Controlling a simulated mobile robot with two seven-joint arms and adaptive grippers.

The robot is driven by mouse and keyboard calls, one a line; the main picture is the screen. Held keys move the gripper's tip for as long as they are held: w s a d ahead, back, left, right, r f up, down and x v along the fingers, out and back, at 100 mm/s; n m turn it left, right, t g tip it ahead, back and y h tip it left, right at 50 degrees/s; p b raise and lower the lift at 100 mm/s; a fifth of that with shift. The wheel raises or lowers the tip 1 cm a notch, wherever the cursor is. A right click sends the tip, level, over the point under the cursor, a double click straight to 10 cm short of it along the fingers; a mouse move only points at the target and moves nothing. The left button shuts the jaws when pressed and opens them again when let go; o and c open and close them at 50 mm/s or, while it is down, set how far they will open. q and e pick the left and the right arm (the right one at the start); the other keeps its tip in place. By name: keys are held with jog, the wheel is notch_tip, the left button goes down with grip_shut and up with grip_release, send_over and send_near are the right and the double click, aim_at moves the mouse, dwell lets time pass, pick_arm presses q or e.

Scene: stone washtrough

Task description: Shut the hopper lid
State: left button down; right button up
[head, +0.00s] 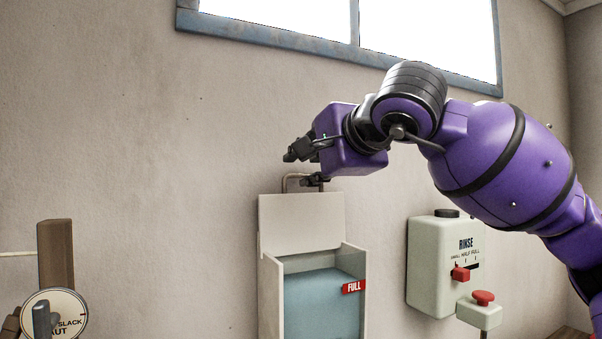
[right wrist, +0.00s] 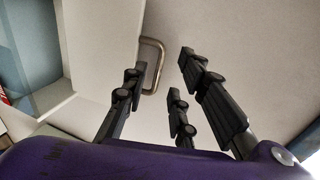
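The hopper (head: 268,300) is a pale box on the wall with a blue inside and a red FULL tag (head: 353,287). Its pale lid (head: 302,222) stands open, upright at the back. A bent metal handle (head: 290,177) rises from the lid's top edge; the right wrist view also shows the handle (right wrist: 160,52) and the lid (right wrist: 100,45). My right gripper (head: 300,168) is open and empty at the handle, its dark fingers spread (right wrist: 160,78). The handle shows close to one finger; I cannot tell if they touch.
A RINSE box (head: 428,265) with a red slider (head: 460,274) and a red button (head: 483,298) is on the wall to the right. A round SLACK/TAUT dial (head: 66,306) and brown post (head: 56,255) are at lower left. Bare wall lies left of the hopper.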

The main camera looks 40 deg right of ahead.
aim_at(298, 175)
jog(key=x, duration=0.3)
jog(key=shift+w, duration=0.2)
grip_shut()
